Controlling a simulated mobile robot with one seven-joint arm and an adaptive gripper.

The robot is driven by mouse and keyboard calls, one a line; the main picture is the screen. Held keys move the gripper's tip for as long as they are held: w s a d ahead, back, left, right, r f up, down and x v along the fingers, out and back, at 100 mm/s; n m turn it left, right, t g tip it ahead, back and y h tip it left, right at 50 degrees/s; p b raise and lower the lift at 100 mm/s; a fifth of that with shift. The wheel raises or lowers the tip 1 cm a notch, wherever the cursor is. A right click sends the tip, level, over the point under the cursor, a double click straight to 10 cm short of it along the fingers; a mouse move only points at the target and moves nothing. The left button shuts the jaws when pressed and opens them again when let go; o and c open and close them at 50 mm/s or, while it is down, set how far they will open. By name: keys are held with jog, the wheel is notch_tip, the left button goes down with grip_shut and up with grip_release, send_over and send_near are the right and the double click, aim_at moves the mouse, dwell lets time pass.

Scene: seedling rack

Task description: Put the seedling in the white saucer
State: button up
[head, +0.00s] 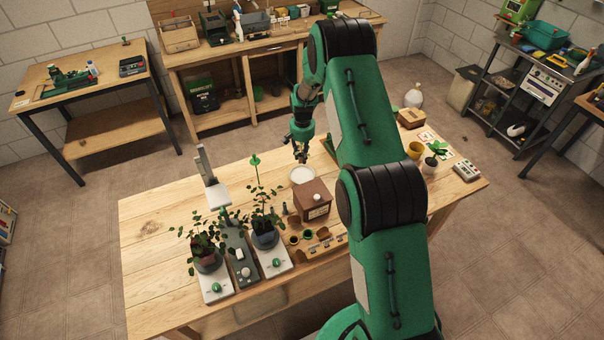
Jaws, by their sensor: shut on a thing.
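The white saucer (302,174) lies on the wooden table, just behind a brown wooden box. My gripper (301,157) is just above the saucer's far edge, pointing down. It is shut on a small dark thing, too small here to tell whether it is a seedling. A small wooden rack (327,246) with little dark pots stands in front of the box. A small leafy plant (437,148) stands in a whitish pot at the table's right, far from my gripper.
The brown box (313,200) stands close in front of the saucer. Two larger potted plants (208,260) (265,236) stand on white bases at the left front. A yellow cup (415,150) is at the right. The table's left part is clear.

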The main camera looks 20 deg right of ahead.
jog(key=shift+d+f, duration=0.1)
jog(key=shift+d, duration=0.05)
send_over(303, 176)
jog(key=shift+w+f, duration=0.1)
jog(key=shift+f, duration=2.75)
jog(key=shift+f, duration=0.1)
jog(key=shift+f+p, duration=0.4)
jog(key=shift+f, duration=1.6)
jog(key=shift+f, duration=0.15)
jog(key=o, duration=0.9)
jog(key=shift+r, duration=0.2)
jog(key=shift+r+b, duration=0.5)
jog(key=shift+r, duration=5.5)
